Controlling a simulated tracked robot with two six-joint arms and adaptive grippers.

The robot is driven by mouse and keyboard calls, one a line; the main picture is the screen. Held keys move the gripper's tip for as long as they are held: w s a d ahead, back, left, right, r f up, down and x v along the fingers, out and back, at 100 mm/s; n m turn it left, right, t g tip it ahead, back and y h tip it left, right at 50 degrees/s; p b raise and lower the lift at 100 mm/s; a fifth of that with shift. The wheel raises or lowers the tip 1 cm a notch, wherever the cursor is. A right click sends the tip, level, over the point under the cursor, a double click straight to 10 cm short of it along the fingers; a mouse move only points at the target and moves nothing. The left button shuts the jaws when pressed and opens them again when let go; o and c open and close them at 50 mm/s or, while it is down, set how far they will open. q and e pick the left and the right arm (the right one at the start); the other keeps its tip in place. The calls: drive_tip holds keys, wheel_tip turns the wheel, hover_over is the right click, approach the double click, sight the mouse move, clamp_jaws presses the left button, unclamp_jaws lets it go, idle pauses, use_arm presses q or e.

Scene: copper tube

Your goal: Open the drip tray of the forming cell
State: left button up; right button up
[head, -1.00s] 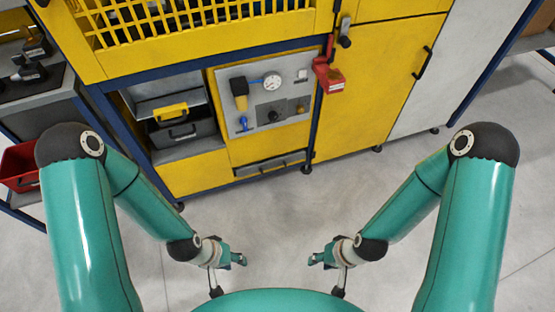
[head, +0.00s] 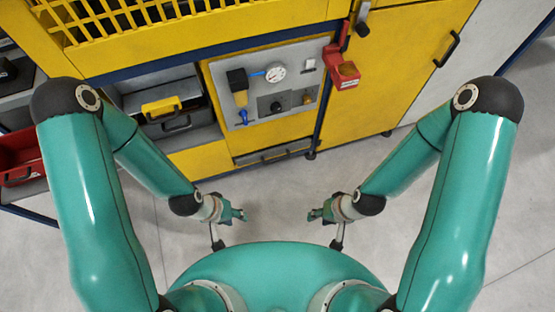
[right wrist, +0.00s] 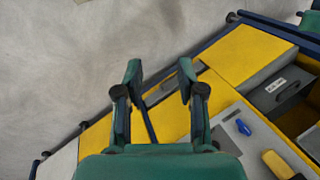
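The drip tray (head: 274,153) is a low grey drawer front with a dark handle, at the bottom of the yellow forming cell (head: 215,157). It looks shut, flush with the cell front. The drip tray also shows in the right wrist view (right wrist: 160,92), partly behind the fingers. My right gripper (right wrist: 160,75) is open and empty, with its two fingers apart. In the head view my right gripper (head: 316,215) hangs over the floor in front of the cell, apart from the tray. My left gripper (head: 238,214) hangs to its left, small in view; its finger opening is unclear.
A grey panel with a gauge (head: 275,72) is above the tray. A red box (head: 345,75) hangs on the cell's post. An open bay with dark cases (head: 175,125) lies left. A red bin (head: 22,158) stands far left. The floor (head: 275,195) before the cell is clear.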

wheel_tip(320, 180, down, 16)
drive_tip(key=m+g+b, duration=0.2)
drive_tip(key=g+b, duration=0.1)
drive_tip(key=b, duration=0.6)
drive_tip(key=m+t+y+b, duration=0.65)
drive_tip(key=t+b, duration=0.75)
drive_tip(key=b, duration=0.6)
approach(277, 160)
drive_tip(key=shift+f+b+x, duration=0.2)
drive_tip(key=shift+b+x, duration=1.7)
drive_tip(key=shift+x, duration=0.7)
drive_tip(key=shift+f+b+x, duration=0.15)
drive_tip(key=shift+b+x, duration=1.75)
drive_tip(key=shift+x, duration=0.65)
drive_tip(key=shift+d, duration=0.15)
